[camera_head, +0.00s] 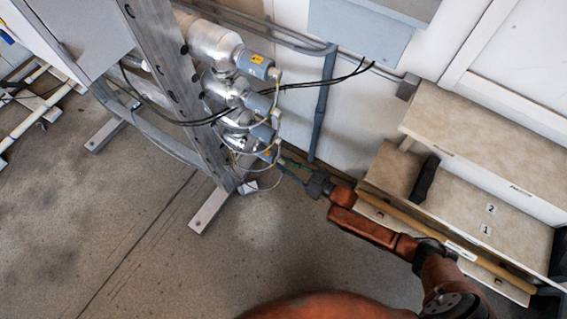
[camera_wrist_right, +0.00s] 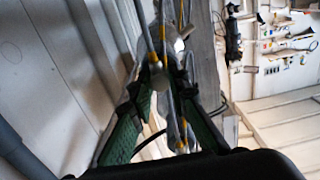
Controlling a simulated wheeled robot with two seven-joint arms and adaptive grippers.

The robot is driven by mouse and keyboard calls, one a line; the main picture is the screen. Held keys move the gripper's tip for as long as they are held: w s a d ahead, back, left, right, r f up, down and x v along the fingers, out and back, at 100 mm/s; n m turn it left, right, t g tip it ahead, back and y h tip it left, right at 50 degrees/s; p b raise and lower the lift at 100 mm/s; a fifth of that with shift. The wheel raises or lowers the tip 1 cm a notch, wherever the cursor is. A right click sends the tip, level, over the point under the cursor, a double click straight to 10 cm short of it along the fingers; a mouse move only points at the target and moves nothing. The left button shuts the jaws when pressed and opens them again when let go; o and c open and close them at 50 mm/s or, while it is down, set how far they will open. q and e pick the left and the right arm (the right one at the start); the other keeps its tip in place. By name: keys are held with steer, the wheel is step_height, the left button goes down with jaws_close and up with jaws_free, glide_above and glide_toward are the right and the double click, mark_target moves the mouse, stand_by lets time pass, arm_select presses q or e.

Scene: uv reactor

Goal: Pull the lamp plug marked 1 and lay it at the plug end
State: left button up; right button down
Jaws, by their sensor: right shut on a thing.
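The lamp unit is a stack of silver tubes with grey-blue end caps (camera_head: 262,133) on a metal upright, with thin cables hanging from the caps. My right gripper (camera_head: 285,165) reaches in from the lower right, just right of the lowest caps. In the right wrist view its green-lined fingers (camera_wrist_right: 160,85) are shut on a small pale grey lamp plug (camera_wrist_right: 159,78) with a cable. I cannot read a mark on this plug, nor tell whether it is seated. The stepped bench carries labels 1 (camera_head: 486,229) and 2 (camera_head: 491,208). My left gripper is out of view.
A black block (camera_head: 425,179) stands on the bench's lower step. A wooden rail (camera_head: 430,235) runs along that step. Black cables (camera_head: 310,85) loop from the lamp unit toward the wall. A metal foot (camera_head: 208,211) sits on the floor. The floor at lower left is clear.

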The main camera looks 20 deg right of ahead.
steer(key=shift+p+v, duration=0.5)
steer(key=shift+v, duration=1.45)
